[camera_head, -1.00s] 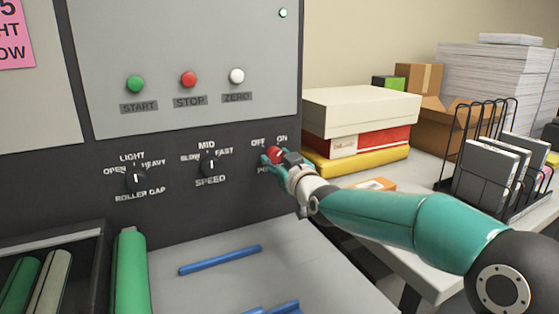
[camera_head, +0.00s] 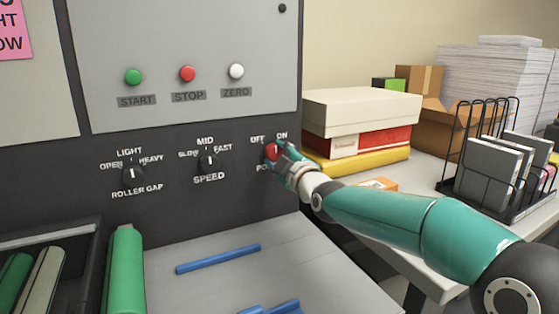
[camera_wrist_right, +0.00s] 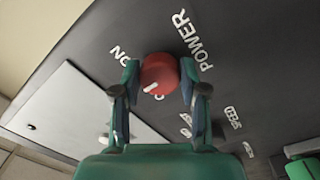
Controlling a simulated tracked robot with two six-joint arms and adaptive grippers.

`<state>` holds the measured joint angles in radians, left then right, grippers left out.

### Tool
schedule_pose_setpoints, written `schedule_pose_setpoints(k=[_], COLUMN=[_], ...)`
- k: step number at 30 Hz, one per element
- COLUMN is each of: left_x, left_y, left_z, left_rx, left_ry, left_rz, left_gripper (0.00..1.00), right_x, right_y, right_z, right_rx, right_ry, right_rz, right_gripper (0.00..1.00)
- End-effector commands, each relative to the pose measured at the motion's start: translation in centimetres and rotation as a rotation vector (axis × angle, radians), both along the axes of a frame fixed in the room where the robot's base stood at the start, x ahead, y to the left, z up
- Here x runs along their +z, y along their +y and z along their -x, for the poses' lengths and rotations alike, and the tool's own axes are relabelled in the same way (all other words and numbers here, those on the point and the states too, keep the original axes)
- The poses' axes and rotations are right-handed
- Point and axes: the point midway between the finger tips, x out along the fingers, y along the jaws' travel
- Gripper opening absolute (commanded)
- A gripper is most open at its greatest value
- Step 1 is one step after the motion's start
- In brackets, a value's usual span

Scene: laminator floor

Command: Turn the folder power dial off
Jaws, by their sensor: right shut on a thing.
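The red power dial (camera_head: 270,151) is on the dark front panel of the machine, under the OFF and ON labels. Its POWER label is partly hidden by my right gripper (camera_head: 277,152), which is shut on the dial. In the right wrist view the red dial (camera_wrist_right: 158,72) sits between the two fingers of my right gripper (camera_wrist_right: 160,78). Its white mark points away from the ON label, toward a letter O that is partly hidden. The small indicator light (camera_head: 282,8) at the top of the panel is dark. My left gripper is not in view.
The roller gap knob (camera_head: 134,175) and speed knob (camera_head: 208,160) are left of the dial. Green (camera_head: 133,77), red (camera_head: 187,74) and white (camera_head: 236,72) buttons are above. Blue rods lie on the light shelf below. Boxes and a wire rack (camera_head: 489,165) stand on the right table.

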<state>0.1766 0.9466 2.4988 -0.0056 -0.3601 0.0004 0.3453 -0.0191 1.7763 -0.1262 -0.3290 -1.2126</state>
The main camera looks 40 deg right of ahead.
Motion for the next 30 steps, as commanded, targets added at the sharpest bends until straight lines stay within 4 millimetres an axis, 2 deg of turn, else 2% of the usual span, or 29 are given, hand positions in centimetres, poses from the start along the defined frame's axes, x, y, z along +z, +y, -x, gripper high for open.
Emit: schedule_pose_setpoints(k=[18, 30], left_x=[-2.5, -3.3], left_y=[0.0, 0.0], left_z=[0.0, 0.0], left_rx=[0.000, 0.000], left_ry=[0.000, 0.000], left_rz=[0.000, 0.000], left_gripper=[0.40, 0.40], right_x=[-0.3, -0.4], right_y=[0.1, 0.1], right_z=[0.0, -0.1], right_rx=[0.005, 0.007], right_ry=[0.169, 0.226], right_rz=[0.526, 0.688], right_gripper=[0.08, 0.08])
